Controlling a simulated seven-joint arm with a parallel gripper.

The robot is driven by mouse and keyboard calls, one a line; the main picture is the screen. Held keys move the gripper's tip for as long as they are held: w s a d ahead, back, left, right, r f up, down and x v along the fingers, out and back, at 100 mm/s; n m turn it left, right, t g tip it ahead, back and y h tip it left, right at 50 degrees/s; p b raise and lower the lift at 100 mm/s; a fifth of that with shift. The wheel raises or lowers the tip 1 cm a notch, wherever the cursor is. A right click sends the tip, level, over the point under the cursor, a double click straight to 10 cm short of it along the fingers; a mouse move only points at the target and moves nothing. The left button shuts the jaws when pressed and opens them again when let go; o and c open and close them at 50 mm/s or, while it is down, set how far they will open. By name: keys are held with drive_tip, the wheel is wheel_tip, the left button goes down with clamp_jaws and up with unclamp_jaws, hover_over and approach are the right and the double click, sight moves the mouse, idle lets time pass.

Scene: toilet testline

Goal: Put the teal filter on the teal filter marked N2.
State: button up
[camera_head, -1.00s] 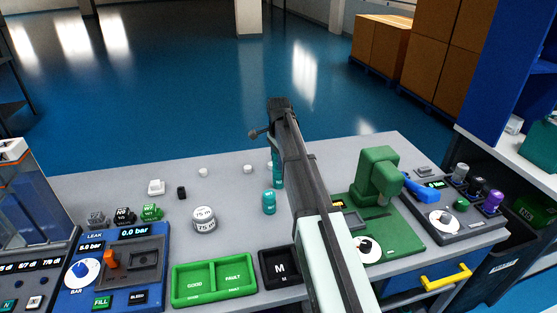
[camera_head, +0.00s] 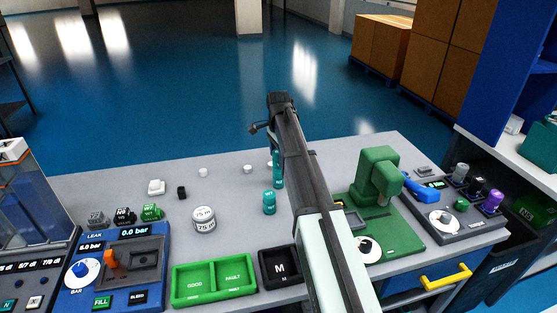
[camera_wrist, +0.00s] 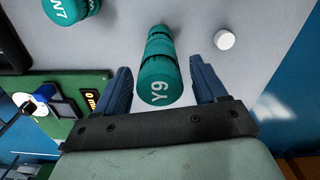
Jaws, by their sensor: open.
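A tall teal filter stack (camera_head: 277,170) stands on the table, partly hidden behind my arm. In the wrist view, a teal filter marked Y9 (camera_wrist: 160,84) is at its near end, between the fingers. My gripper (camera_wrist: 160,68) is open, with one dark blue finger on each side of the teal column and visible gaps to it. In the head view my gripper (camera_head: 268,128) is above the stack. A shorter teal filter (camera_head: 269,202) stands nearer the front. It also shows in the wrist view (camera_wrist: 72,8), cut off at the top; its mark looks like N7 or N2.
A green press (camera_head: 378,175) stands right of my arm. A white 75 m cylinder (camera_head: 204,219), a green two-part tray (camera_head: 214,295) and a black M tray (camera_head: 279,284) are at the front. Small white caps (camera_head: 203,172) stand at the back. The table's middle left is fairly clear.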

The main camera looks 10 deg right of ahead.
wheel_tip(320, 180, up, 10)
drive_tip(key=shift+r, duration=0.1)
idle(0.4)
